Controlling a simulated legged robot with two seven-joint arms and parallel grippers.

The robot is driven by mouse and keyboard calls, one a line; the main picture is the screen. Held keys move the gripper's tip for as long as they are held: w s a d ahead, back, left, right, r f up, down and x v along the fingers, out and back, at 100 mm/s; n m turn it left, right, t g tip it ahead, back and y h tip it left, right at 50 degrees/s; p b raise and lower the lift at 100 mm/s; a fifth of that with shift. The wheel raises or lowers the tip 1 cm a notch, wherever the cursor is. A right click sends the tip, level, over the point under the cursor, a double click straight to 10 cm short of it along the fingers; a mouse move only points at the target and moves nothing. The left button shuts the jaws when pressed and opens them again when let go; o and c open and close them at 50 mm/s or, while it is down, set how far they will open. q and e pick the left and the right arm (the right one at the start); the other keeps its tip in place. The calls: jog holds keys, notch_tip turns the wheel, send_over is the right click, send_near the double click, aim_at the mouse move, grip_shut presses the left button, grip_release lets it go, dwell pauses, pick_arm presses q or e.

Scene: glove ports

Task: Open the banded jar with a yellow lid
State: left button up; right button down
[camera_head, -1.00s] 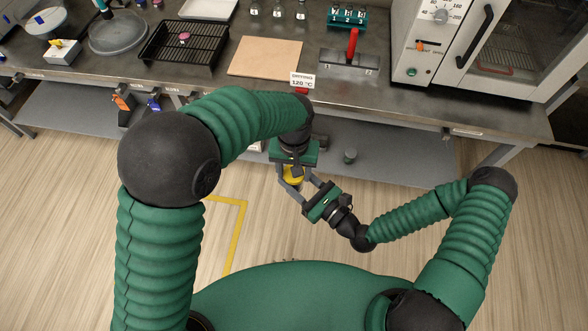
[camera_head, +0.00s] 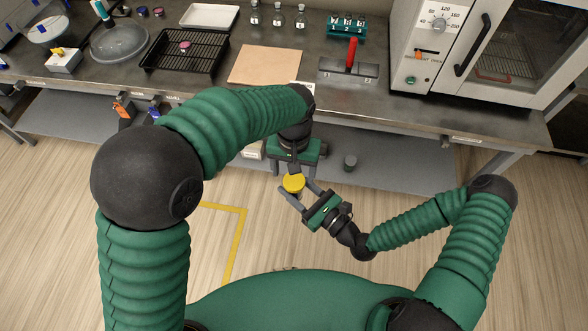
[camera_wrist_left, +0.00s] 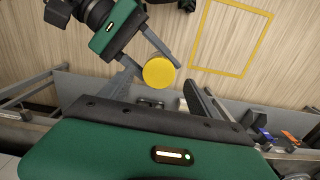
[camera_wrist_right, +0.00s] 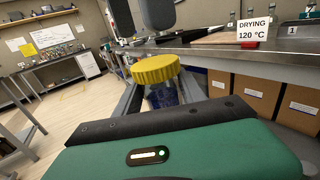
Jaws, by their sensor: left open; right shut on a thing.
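The yellow lid (camera_head: 294,183) sits on top of the jar, facing up, between my two grippers. In the right wrist view the lid (camera_wrist_right: 155,69) covers the mouth of a bluish, see-through jar body (camera_wrist_right: 163,95); its bands cannot be made out. My right gripper (camera_head: 301,190) is shut on the jar body below the lid and holds it in the air in front of the bench. My left gripper (camera_wrist_right: 141,28) is open, its two dark fingertips above the lid and apart from it. The lid also shows in the left wrist view (camera_wrist_left: 159,72).
The bench (camera_head: 420,108) stands beyond my grippers, with a drying oven (camera_head: 440,60), a black rack (camera_head: 186,50), a tan board (camera_head: 265,64) and a red-handled tool (camera_head: 351,55). Below is a grey shelf (camera_head: 400,170). The floor around the jar is clear.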

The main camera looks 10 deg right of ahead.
aim_at(295, 180)
pick_arm(q)
jog(key=m, duration=0.5)
jog(key=shift+s+f, duration=0.2)
jog(key=shift+f, duration=0.1)
jog(key=m, duration=0.3)
jog(key=shift+s+m, duration=0.15)
jog(key=shift+m, duration=0.25)
jog(key=m, duration=0.3)
jog(key=shift+d+r+m, duration=0.1)
jog(key=shift+r+m, duration=0.05)
jog(key=shift+m, duration=0.15)
jog(key=m, duration=0.3)
jog(key=shift+r, duration=0.25)
jog(key=m, duration=0.2)
jog(key=r+m, duration=0.1)
jog(key=m, duration=0.3)
jog(key=shift+w+r+m, duration=0.25)
jog(key=shift+w+m, duration=0.15)
jog(key=m, duration=0.2)
jog(key=r+m, duration=0.1)
jog(key=m, duration=0.1)
jog(key=shift+w+r, duration=0.1)
jog(key=shift+w, duration=0.25)
notch_tip(295, 180, down, 8)
jog(key=shift+d+r, duration=0.1)
jog(key=shift+c, duration=0.4)
